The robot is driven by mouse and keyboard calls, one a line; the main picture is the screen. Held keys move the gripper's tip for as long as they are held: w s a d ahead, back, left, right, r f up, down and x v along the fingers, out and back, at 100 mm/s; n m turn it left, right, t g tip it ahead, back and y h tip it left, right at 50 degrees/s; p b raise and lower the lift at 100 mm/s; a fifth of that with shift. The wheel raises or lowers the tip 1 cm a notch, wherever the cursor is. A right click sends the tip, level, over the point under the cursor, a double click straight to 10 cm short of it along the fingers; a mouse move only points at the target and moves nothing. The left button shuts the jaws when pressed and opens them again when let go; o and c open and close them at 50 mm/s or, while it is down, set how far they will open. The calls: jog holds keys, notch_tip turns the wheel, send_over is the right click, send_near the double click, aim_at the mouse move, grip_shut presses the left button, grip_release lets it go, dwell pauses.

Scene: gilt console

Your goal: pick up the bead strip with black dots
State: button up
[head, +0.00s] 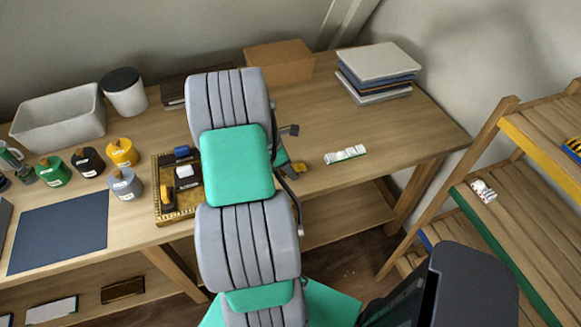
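No strip with black dots can be made out for certain. A small whitish strip (345,155) with a green edge lies on the table, right of my arm; its markings are too small to read. A small white piece with dark and reddish marks (483,191) lies on the wooden rack at right. A yellow, blue and black piece (573,148) is cut by the right edge on the upper shelf. My gripper (293,150) is over the table, left of the whitish strip and apart from it. It is mostly hidden behind my arm, and I see nothing clearly held.
The wooden table (420,135) has free room around the whitish strip. Stacked books (377,70) and a cardboard box (279,64) stand at the back. A tray (160,208) with small items sits left of my arm. Several lidded pots, including a yellow one (121,153), stand farther left.

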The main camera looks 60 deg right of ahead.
grip_shut()
dwell(0.6)
